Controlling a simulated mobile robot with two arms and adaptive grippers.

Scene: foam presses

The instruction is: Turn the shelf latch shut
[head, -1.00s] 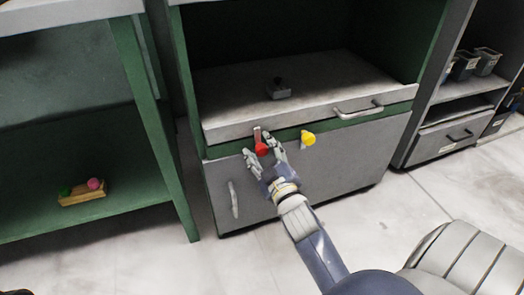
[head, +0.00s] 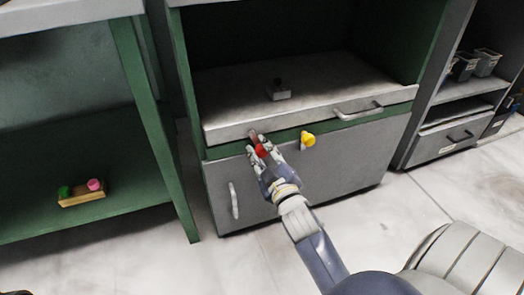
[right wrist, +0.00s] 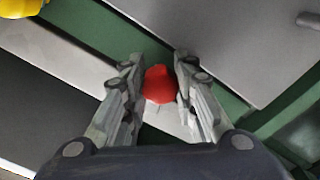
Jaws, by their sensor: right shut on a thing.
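The shelf latch is a metal strip with a red knob (head: 261,150), on the green rail below the front edge of the grey pull-out shelf (head: 225,132). Its strip points up across the shelf's front edge. My right gripper (head: 262,152) is shut on the red knob, with a finger on each side. In the right wrist view the red knob (right wrist: 160,84) sits between the fingertips of my right gripper (right wrist: 157,85). The fingers partly hide the strip. My left gripper is not in view.
A yellow knob (head: 308,139) is on the same rail to the right. A shelf handle (head: 358,110) and a door handle (head: 234,201) stick out. A small dark-topped block (head: 279,91) stands on the shelf. A green bench (head: 160,120) stands left.

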